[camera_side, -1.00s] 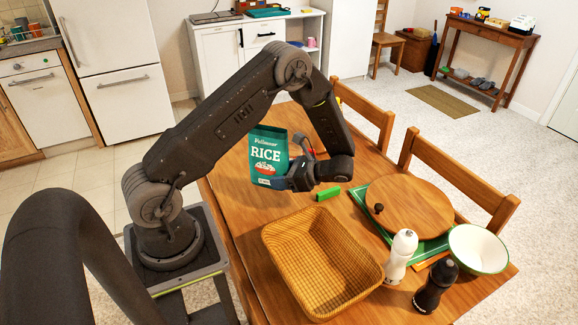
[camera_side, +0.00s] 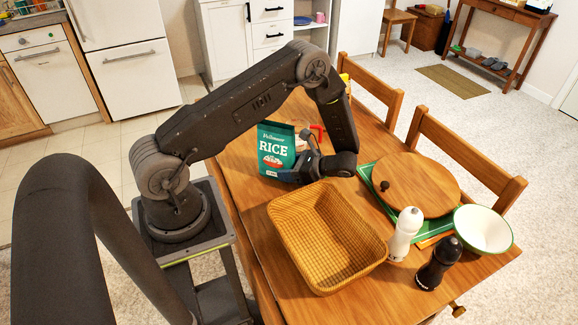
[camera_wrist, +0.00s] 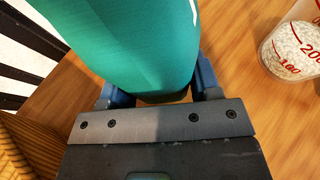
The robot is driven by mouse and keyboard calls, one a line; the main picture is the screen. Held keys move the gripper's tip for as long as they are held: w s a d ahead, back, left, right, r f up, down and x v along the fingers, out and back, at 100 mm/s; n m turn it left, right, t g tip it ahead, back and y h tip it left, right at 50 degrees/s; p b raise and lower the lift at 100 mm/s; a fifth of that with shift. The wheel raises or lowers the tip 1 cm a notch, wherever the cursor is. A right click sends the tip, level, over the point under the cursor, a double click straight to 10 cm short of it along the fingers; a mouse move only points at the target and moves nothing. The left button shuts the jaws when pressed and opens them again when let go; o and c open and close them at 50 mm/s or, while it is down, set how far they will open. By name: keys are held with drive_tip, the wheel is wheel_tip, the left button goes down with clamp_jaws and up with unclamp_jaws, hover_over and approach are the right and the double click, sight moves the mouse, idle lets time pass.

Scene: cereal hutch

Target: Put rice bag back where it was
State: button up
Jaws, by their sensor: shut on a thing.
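My gripper (camera_side: 297,172) is shut on the lower part of the bag. In the wrist view the bag (camera_wrist: 135,45) fills the upper middle, between the blue fingers of my gripper (camera_wrist: 160,93). Its lower end is largely hidden by the gripper there. I cannot tell whether the bag's bottom touches the table.
A wicker basket (camera_side: 372,268) stands just in front of my gripper. A clear measuring cup holding white grains (camera_wrist: 292,58) stands right of the bag in the wrist view. A round wooden board (camera_side: 425,185), white mill (camera_side: 405,235), black mill (camera_side: 437,265) and bowl (camera_side: 483,226) are at right.

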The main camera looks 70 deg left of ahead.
drive_tip(key=shift+f, duration=0.6)
idle(0.3)
drive_tip(key=o, duration=1.4)
drive_tip(key=shift+v, duration=4)
